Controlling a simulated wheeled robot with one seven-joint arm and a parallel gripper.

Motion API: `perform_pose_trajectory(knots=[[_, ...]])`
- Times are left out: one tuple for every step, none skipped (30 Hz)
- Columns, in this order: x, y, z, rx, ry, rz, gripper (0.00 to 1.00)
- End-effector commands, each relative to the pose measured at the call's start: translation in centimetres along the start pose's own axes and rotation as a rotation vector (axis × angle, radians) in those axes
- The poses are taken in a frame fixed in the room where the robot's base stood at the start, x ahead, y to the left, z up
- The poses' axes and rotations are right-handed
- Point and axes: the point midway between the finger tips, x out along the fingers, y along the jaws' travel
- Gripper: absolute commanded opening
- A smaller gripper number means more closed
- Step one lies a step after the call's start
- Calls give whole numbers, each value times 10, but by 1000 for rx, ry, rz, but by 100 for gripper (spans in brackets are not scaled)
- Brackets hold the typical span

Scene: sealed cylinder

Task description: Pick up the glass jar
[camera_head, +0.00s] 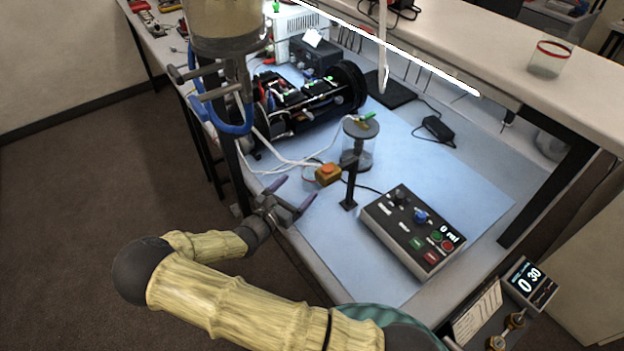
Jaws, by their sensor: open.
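Two clear vessels could be the glass jar. One is a clear cylinder with a grey lid (359,153) on the blue mat, behind a dark post that partly covers it. The other is an open clear jar with a red rim (546,63) on the raised shelf at the upper right. My gripper (298,189) is open and empty, with its purple fingers spread at the mat's near left edge. It is to the left of and nearer than the lidded cylinder, and far from the red-rimmed jar.
An orange-topped yellow button box (328,174) and the dark post (350,187) stand between my gripper and the lidded cylinder. A control box (413,231) is at right. A black cylindrical assembly with cables (310,103) lies behind. The mat (325,245) is clear in front.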

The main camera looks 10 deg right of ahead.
Motion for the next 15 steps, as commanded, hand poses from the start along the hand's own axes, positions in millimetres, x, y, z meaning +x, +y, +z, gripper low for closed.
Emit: perform_pose_trajectory(knots=[[10,-1,-2,0,-1,-4,84],[14,-1,-2,0,0,-3,84],[19,-1,-2,0,0,-4,84],[22,-1,-2,0,0,-3,84],[24,0,-1,-1,0,-2,84],[26,0,-1,-1,0,-1,84],[26,0,-1,0,0,-1,84],[26,0,-1,0,0,0,84],[26,0,0,0,0,0,84],[26,0,0,0,0,0,84],[26,0,0,0,0,0,84],[26,0,0,0,0,0,84],[26,0,0,0,0,0,84],[25,0,0,0,0,1,84],[25,1,0,0,0,2,84]])
